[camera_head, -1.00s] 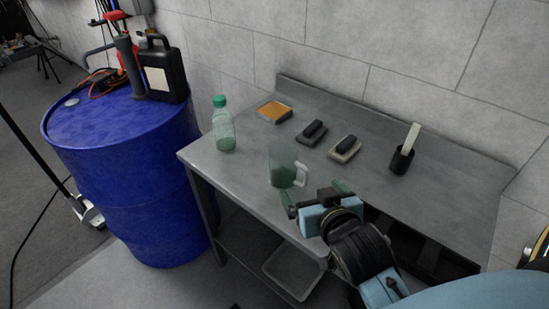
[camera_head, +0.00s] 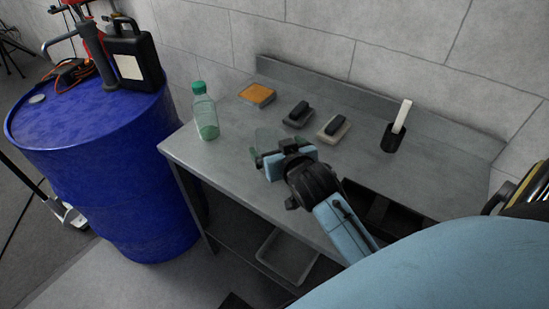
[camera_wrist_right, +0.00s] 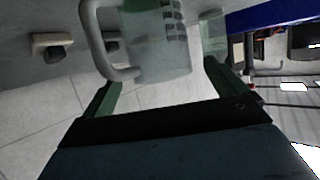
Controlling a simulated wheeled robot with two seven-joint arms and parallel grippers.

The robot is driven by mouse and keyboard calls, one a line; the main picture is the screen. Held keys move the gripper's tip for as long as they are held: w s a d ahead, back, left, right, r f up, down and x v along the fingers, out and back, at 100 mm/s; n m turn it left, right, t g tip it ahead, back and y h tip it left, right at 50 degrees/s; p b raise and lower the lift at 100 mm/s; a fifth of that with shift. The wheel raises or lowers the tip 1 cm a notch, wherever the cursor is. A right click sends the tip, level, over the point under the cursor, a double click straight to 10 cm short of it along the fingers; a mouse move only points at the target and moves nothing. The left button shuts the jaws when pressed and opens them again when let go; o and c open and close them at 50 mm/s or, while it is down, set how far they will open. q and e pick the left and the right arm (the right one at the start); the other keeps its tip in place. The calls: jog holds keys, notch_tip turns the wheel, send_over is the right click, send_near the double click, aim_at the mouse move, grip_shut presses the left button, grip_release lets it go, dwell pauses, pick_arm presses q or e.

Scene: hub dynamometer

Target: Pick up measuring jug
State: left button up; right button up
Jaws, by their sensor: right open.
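The measuring jug (camera_head: 266,137) is clear with a greenish tint and stands on the steel bench, partly hidden behind my right gripper (camera_head: 279,153) in the head view. In the right wrist view the jug (camera_wrist_right: 158,50) fills the upper middle, with its pale handle (camera_wrist_right: 93,40) on the left. There my right gripper (camera_wrist_right: 162,76) is open, its green fingers pointing toward the jug, one on each side of its lower part in the picture. Nothing shows as gripped; whether a finger touches the jug I cannot tell. My left gripper is out of view.
A green-capped bottle (camera_head: 205,112) stands left of the jug. A blue drum (camera_head: 95,160) stands left of the bench.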

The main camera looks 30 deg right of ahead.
aim_at(267, 136)
jog(key=x, duration=0.3)
jog(key=shift+w, duration=0.35)
jog(key=c, duration=1.4)
